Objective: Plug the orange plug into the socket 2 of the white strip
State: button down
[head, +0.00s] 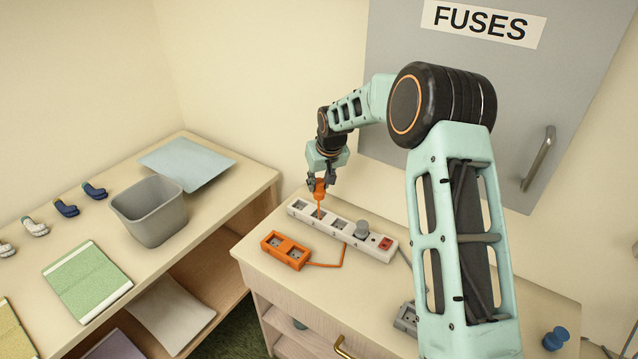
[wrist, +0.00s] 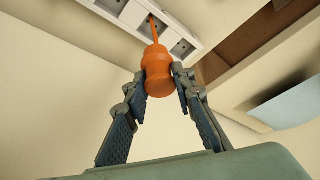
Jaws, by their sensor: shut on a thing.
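My gripper (head: 319,181) is shut on the orange plug (head: 319,192), seen between the fingertips in the wrist view (wrist: 158,72). The white strip (head: 376,252) lies on the cabinet top. The plug hangs over the strip's left part, near the second socket from the left; a thin orange line runs from it toward the strip. I cannot tell whether the plug touches the strip. A grey plug (head: 362,229) sits in the strip beside a red switch (head: 385,242). The strip also shows in the wrist view (wrist: 186,47).
An orange socket block (head: 287,250) with an orange cord lies in front of the strip. A grey block (head: 406,318) is partly hidden by my arm. A blue knob-like object (head: 556,338) stands at right. A grey bin (head: 150,210) stands on the left table. The fuse cabinet is behind.

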jog(key=shift+f+b, duration=0.15)
jog(key=shift+b, duration=0.2)
jog(key=shift+f+b, duration=3.3)
jog(key=shift+f, duration=0.9)
jog(key=c, duration=1.5)
grip_release()
jog(key=shift+c, duration=0.2)
jog(key=v, duration=1.2)
jog(key=shift+d, duration=0.1)
